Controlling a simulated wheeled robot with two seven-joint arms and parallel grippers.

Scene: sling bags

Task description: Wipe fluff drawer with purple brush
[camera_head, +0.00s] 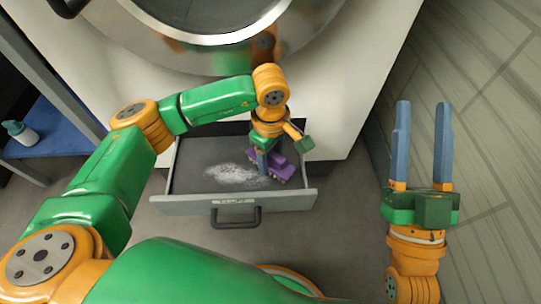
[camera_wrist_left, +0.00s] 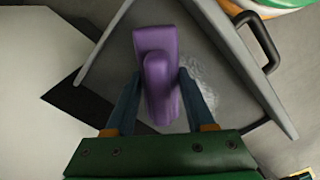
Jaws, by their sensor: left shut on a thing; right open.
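The grey drawer (camera_head: 300,190) is pulled open below the large round-doored machine. A patch of whitish fluff (camera_head: 235,174) lies on its floor, around the middle. The purple brush (camera_head: 284,172) is at the right side of the drawer, just right of the fluff. My left gripper (camera_head: 266,170) is shut on the purple brush, which also shows between its fingers in the left wrist view (camera_wrist_left: 157,70). I cannot tell whether the brush's underside touches the drawer floor. My right gripper (camera_head: 422,140) is open and empty, right of the drawer over the floor.
The machine's white front (camera_head: 345,80) rises behind the drawer. The drawer's black handle (camera_head: 236,218) sticks out in front. A blue shelf (camera_head: 60,130) with a bottle (camera_head: 21,132) stands at the left. Tiled floor at the right is clear.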

